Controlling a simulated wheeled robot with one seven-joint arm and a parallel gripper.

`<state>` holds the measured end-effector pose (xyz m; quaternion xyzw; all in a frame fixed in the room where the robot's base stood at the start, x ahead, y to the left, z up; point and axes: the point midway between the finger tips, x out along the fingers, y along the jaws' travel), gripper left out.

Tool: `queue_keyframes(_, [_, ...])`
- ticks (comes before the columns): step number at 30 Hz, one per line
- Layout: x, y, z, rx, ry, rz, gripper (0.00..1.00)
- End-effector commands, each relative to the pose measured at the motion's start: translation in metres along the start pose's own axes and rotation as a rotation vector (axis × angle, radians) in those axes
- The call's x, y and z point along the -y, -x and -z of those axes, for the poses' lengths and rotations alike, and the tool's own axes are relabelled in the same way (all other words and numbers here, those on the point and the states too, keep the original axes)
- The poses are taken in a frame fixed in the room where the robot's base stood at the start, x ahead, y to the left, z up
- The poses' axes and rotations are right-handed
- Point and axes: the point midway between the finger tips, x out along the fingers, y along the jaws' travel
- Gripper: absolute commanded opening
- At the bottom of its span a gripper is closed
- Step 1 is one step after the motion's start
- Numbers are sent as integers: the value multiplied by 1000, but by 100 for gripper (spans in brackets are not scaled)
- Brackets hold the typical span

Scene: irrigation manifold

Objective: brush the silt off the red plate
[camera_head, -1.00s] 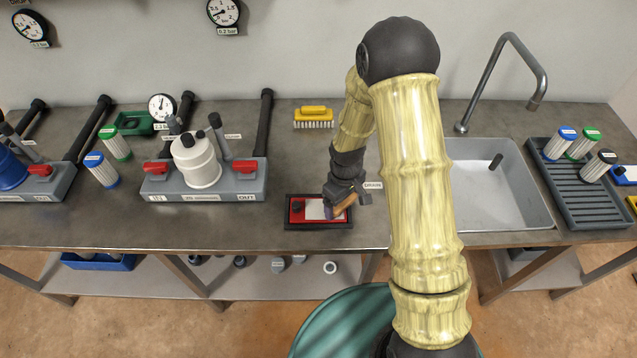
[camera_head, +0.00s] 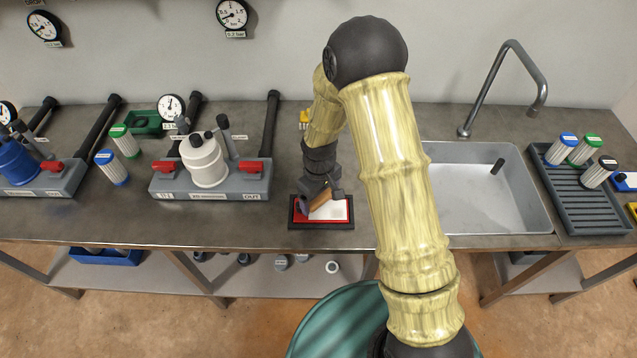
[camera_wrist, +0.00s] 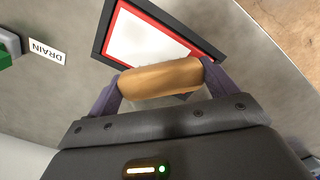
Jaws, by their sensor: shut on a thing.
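The red plate (camera_head: 348,207) lies in a black-rimmed tray on the bench, left of the sink. Its middle shows a pale whitish panel, which also shows in the wrist view (camera_wrist: 140,42). My gripper (camera_head: 318,201) is over the left part of the plate. It is shut on a brush with a tan wooden handle (camera_wrist: 160,78), one finger at each end of the handle. The bristles are mostly hidden beneath the handle, and I cannot tell whether they touch the plate. I cannot make out distinct silt on the visible part of the panel.
A grey manifold with a white filter housing (camera_head: 203,160) and red valve handles stands to the left. A yellow brush (camera_head: 304,118) is partly hidden behind my arm. The sink (camera_head: 487,190) and a grey rack (camera_head: 577,185) of cartridges are right.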

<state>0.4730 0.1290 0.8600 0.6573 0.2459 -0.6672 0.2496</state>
Motion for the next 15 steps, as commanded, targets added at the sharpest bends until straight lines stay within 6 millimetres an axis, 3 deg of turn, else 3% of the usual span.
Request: queue_keyframes(15, [0, 48, 0, -1, 0, 0, 49])
